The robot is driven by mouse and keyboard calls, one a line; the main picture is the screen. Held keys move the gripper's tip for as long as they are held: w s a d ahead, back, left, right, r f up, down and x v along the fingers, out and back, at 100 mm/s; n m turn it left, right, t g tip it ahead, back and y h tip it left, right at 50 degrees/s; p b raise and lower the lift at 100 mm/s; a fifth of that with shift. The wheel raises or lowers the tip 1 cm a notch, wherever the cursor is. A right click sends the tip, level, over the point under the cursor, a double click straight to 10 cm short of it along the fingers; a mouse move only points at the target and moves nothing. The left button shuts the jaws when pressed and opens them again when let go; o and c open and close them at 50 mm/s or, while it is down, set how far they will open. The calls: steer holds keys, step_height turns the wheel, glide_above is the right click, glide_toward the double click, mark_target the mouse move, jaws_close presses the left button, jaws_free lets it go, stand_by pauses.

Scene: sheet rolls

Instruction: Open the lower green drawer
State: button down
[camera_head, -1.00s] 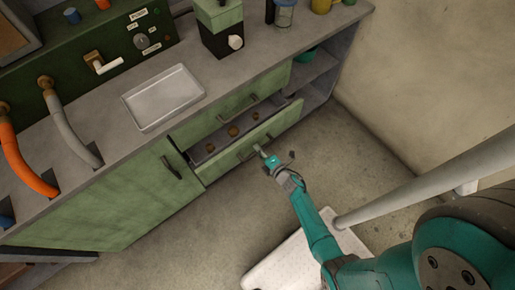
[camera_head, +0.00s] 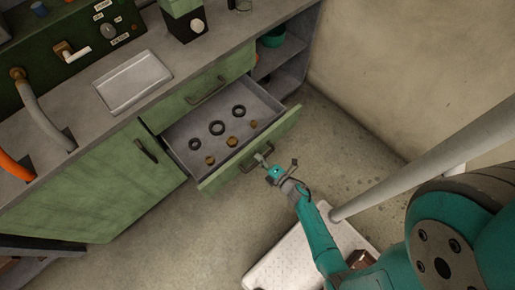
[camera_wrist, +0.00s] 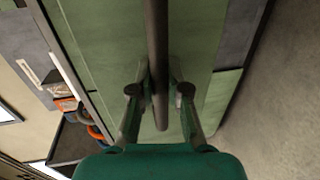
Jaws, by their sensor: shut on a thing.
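The lower green drawer (camera_head: 279,131) is pulled well out from the cabinet in the head view. Its grey inside shows several dark rings (camera_head: 217,128) and brown round pieces (camera_head: 232,141). My gripper (camera_head: 262,158) is at the drawer's front, at its dark bar handle (camera_head: 252,163). In the wrist view my gripper (camera_wrist: 160,90) has one finger on each side of the handle (camera_wrist: 157,45), shut on it. The green drawer front (camera_wrist: 105,50) fills much of that view. The exact finger contact is hard to see.
The upper green drawer (camera_head: 180,104) is shut above it. A green cupboard door (camera_head: 90,200) is at the left. Open shelves (camera_head: 285,72) are at the right of the cabinet. A metal tray (camera_head: 132,80) lies on the counter. The floor (camera_head: 215,235) in front is clear.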

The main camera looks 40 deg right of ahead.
steer(key=shift+s, duration=0.1)
steer(key=c, duration=1.1)
jaws_free()
steer(key=shift+c, duration=0.2)
steer(key=s+r, duration=0.2)
steer(key=s, duration=0.9)
steer(key=shift+s+r, duration=0.15)
steer(key=shift+s, duration=0.2)
